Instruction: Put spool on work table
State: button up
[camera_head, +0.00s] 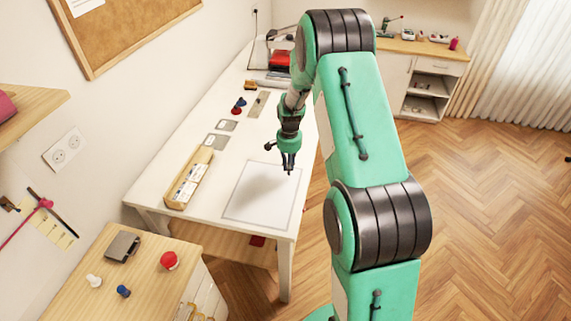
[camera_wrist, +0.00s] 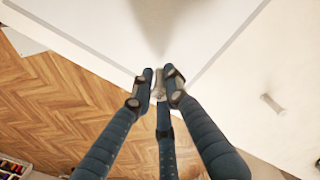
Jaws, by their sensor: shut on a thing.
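The white work table (camera_head: 278,222) runs along the wall, with a pale square outlined mat (camera_head: 250,200) on its near end. My gripper (camera_head: 288,170) points down above the mat near its far right edge. In the wrist view my gripper (camera_wrist: 160,80) has its dark fingers closed on a small pale thing (camera_wrist: 158,92), seemingly the spool, mostly hidden by the fingertips. The wrist view shows the table's white top (camera_wrist: 90,30) and its edge beneath. I cannot tell whether the held thing touches the surface.
A wooden box (camera_head: 178,200), grey flat pieces and red and blue small items (camera_head: 239,104) lie along the table's wall side. A red machine (camera_head: 280,60) stands at the far end. A wooden cabinet (camera_head: 150,262) in front carries red, blue and white small objects. The mat is clear.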

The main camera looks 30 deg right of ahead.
jog(key=w, duration=0.2)
jog(key=w+d, duration=0.1)
jog(key=w, duration=0.1)
jog(key=w+d, duration=0.1)
jog(key=w, duration=0.1)
jog(key=shift+w+d+f, duration=0.15)
jog(key=shift+d+f, duration=0.05)
jog(key=shift+f, duration=0.15)
jog(key=shift+f, duration=1.7)
jog(key=shift+f, duration=0.15)
jog(key=o, duration=0.7)
